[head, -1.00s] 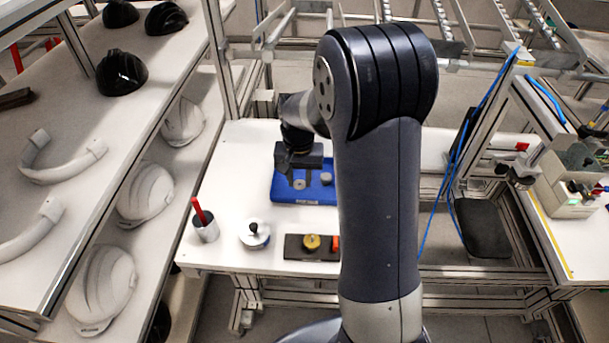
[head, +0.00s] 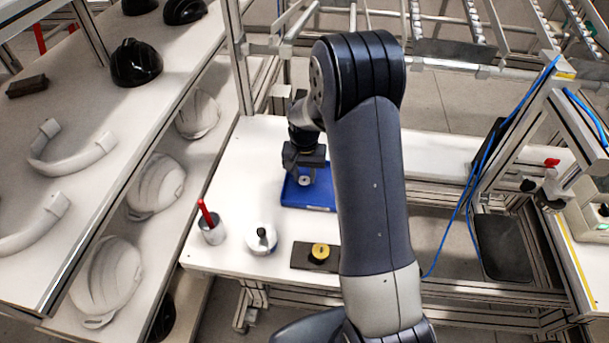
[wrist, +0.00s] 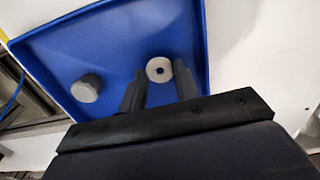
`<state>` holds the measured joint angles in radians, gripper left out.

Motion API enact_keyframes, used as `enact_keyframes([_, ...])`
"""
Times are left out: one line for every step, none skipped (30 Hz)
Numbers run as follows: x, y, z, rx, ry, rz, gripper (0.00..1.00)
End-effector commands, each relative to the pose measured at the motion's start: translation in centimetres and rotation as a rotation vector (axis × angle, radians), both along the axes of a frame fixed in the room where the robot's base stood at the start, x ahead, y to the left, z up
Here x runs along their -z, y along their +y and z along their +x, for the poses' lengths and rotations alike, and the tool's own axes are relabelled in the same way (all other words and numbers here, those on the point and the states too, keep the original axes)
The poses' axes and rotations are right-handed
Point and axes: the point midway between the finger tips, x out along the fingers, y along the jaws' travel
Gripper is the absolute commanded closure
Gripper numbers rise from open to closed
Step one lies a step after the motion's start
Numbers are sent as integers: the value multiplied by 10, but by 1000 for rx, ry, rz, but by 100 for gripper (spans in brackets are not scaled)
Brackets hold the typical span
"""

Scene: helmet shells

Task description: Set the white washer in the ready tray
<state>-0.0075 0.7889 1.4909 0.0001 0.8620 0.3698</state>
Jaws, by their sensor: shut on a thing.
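The white washer (wrist: 159,69), a pale ring with a dark centre hole, sits between the fingertips of my gripper (wrist: 160,72) in the wrist view. My gripper is shut on it. The blue tray (wrist: 62,45) lies below and around it; I cannot tell whether the washer touches the tray floor. In the head view my gripper (head: 305,174) points down over the tray (head: 312,203), with the washer (head: 305,181) at its tips. My arm hides the tray's right side there.
A grey round part (wrist: 86,88) lies in the tray, left of my gripper in the wrist view. On the white table stand a cup with a red item (head: 211,231), a white round container (head: 261,238) and a dark block with a yellow knob (head: 319,251).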

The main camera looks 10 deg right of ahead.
Motion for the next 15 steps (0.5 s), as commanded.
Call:
enact_keyframes([7,0,-1,0,4,0,81])
enact_keyframes([9,0,-1,0,2,0,81])
enact_keyframes([11,0,-1,0,2,0,81])
enact_keyframes([12,0,-1,0,1,0,81])
enact_keyframes([12,0,0,0,1,0,81])
enact_keyframes([12,0,0,0,0,0,81])
enact_keyframes([12,0,0,0,0,0,81])
enact_keyframes([11,0,0,0,0,0,81])
enact_keyframes([12,0,0,0,0,0,81])
enact_keyframes([12,0,0,0,0,0,81])
enact_keyframes([13,0,0,0,0,0,81])
enact_keyframes([15,0,0,0,0,0,81])
enact_keyframes([16,0,0,0,0,0,81])
enact_keyframes([15,0,0,0,0,0,69])
enact_keyframes([14,0,0,0,0,0,65])
